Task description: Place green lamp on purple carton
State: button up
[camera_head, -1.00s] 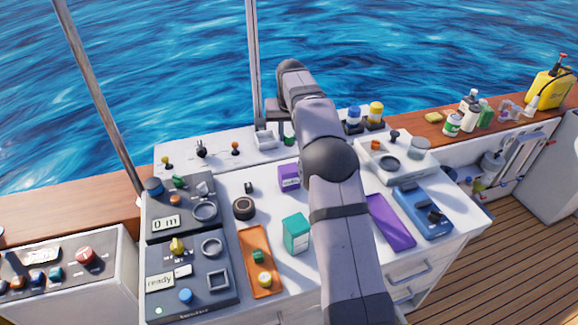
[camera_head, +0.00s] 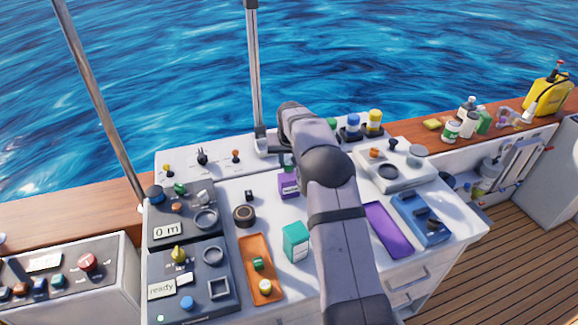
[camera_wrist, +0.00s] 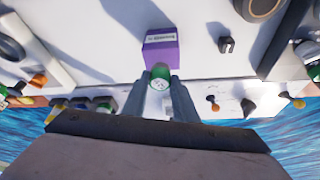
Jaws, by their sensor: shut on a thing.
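My gripper (camera_wrist: 160,84) is shut on the green lamp (camera_wrist: 160,75), whose pale marked end shows between the fingers in the wrist view. The purple carton (camera_wrist: 161,50) stands on the white worktop right beyond the lamp there. In the head view the carton (camera_head: 289,187) is partly hidden by my arm at its right. A bit of the lamp (camera_head: 288,168) shows at the carton's top edge, below my gripper (camera_head: 287,158). I cannot tell whether lamp and carton touch.
A teal carton (camera_head: 296,242), an orange tray (camera_head: 249,250) with small items and a dark round knob (camera_head: 244,216) are nearby. Blue (camera_head: 353,123) and yellow (camera_head: 375,119) lamps stand at the back right. A purple tray (camera_head: 390,230) lies right of my arm.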

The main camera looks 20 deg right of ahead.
jog(key=shift+f+p, duration=0.3)
jog(key=shift+f, duration=0.9)
jog(key=shift+f, duration=0.1)
jog(key=shift+f, duration=0.15)
jog(key=o, duration=1.1)
jog(key=shift+c, duration=0.2)
jog(key=shift+r, duration=0.2)
jog(key=shift+r, duration=0.2)
jog(key=b+v, duration=0.4)
jog(key=v, duration=0.7)
jog(key=shift+s+r, duration=0.25)
jog(key=shift+r, duration=0.1)
